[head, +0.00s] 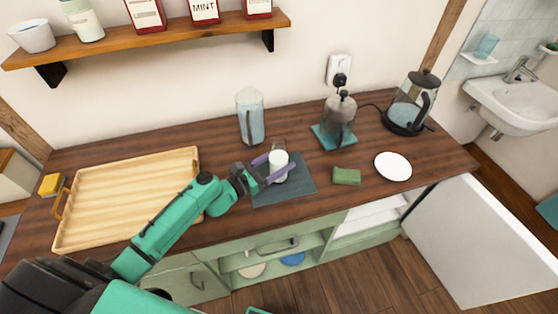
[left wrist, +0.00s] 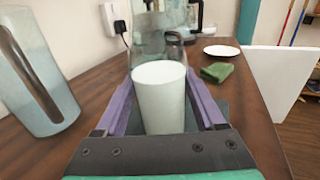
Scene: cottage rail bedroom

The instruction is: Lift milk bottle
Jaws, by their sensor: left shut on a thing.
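The milk bottle (head: 279,167) is clear glass with white milk in its lower part. It stands upright over a dark mat (head: 297,187) on the wooden counter. My left gripper (head: 272,168) reaches in from the left and is shut on the bottle, with a purple finger on each side. In the left wrist view the milk bottle (left wrist: 159,92) is upright between the fingers of the left gripper (left wrist: 165,103). I cannot tell whether its base touches the mat. My right gripper is not in view.
A pitcher (head: 250,116) stands behind the bottle. A grey-topped vessel (head: 340,115), a green sponge (head: 346,176), a white plate (head: 393,166) and a kettle (head: 409,104) are to its right. A wooden tray (head: 125,200) lies left. A shelf (head: 150,38) hangs above.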

